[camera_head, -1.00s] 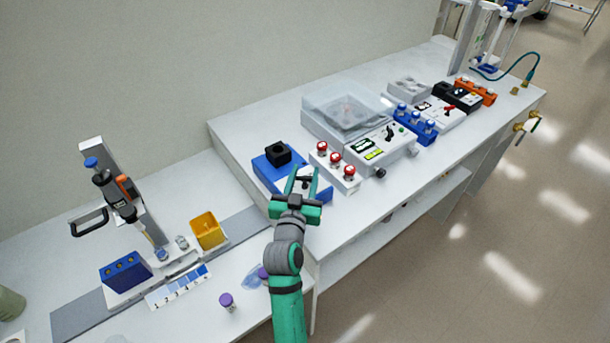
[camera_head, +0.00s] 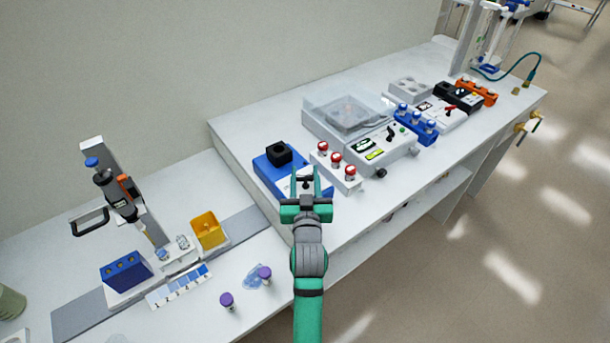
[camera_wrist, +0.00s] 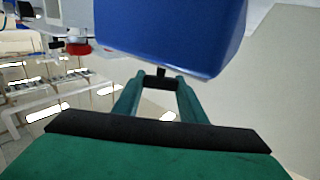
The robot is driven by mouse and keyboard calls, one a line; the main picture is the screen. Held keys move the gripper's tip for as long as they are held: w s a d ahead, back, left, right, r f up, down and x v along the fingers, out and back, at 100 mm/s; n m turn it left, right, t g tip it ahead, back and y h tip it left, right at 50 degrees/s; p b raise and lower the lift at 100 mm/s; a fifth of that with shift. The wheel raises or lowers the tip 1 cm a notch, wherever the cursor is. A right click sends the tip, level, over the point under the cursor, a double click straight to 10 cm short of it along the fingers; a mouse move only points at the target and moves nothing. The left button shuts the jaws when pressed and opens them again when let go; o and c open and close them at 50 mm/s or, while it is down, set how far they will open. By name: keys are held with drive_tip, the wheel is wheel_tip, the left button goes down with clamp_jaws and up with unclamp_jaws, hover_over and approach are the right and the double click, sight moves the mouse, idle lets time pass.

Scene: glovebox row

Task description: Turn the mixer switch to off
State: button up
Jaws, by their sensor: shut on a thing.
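The mixer is a blue box (camera_head: 267,178) with a black square holder (camera_head: 278,152) on top and a pale front panel, near the left end of the raised bench. My gripper (camera_head: 307,174) reaches its front panel. In the wrist view the blue body (camera_wrist: 180,35) fills the top middle, and the small black mixer switch (camera_wrist: 161,71) sticks out below it. My green fingers (camera_wrist: 161,79) are shut on that switch. The fingers and arm partly cover the front panel in the head view, and I cannot read the switch's position.
A white rack with several red-capped vials (camera_head: 337,161) stands close to the right of the mixer. Behind it is a grey machine with a clear lid (camera_head: 348,108). A pipette on a stand (camera_head: 120,195), a yellow bin (camera_head: 207,230) and purple-capped items (camera_head: 227,299) are on the lower bench.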

drive_tip(key=shift+f, duration=0.2)
drive_tip(key=o, duration=1)
drive_tip(key=shift+c, duration=0.2)
drive_tip(key=shift+o, duration=0.5)
drive_tip(key=shift+r, duration=0.1)
drive_tip(key=s, duration=1)
drive_tip(key=shift+s+d, duration=0.25)
drive_tip(key=shift+s, duration=0.15)
drive_tip(key=shift+d, duration=0.1)
